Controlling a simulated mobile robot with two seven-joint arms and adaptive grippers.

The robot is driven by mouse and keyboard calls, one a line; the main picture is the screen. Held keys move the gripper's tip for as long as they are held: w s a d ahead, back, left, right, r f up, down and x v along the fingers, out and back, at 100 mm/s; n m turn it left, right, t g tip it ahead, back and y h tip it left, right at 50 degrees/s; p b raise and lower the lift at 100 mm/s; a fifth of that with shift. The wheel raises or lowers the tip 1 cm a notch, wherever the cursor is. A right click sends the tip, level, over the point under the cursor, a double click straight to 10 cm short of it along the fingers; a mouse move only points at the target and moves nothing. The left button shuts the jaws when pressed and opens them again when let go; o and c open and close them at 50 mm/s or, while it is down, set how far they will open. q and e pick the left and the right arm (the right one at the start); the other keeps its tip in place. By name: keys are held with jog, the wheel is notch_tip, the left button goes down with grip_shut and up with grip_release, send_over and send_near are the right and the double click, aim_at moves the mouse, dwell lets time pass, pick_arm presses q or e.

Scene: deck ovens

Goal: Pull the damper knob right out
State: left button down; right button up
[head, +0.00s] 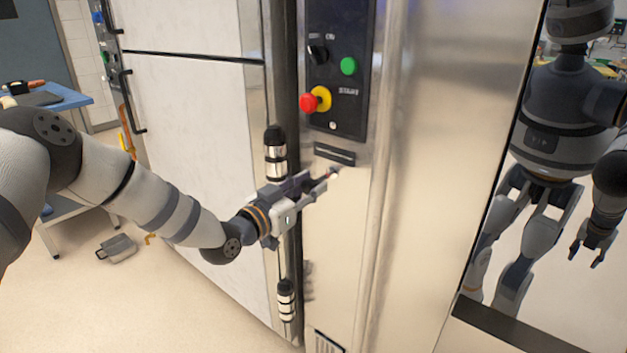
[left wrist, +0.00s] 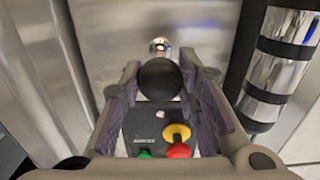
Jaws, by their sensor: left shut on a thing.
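The damper knob (left wrist: 160,80) is a black ball on a short chrome stem (left wrist: 160,47), seen in the left wrist view. It sits between the two fingers of my left gripper (left wrist: 159,74), which is shut on it. In the head view my left gripper (head: 322,182) is at the steel oven front, just below the control panel, and its fingers hide the knob. How far the stem stands out of the front cannot be told. My right gripper does not show directly.
The control panel (head: 337,75) has a green button (head: 348,66) and a red and yellow stop button (head: 309,102) above my gripper. A black and chrome upright handle (head: 276,152) stands close to its left. A shiny panel at right mirrors a robot body.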

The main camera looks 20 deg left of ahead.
pick_arm(q)
jog(key=shift+f, duration=0.15)
jog(key=c, duration=1.2)
grip_release()
jog(key=shift+s+a, duration=0.1)
jog(key=v, duration=1.2)
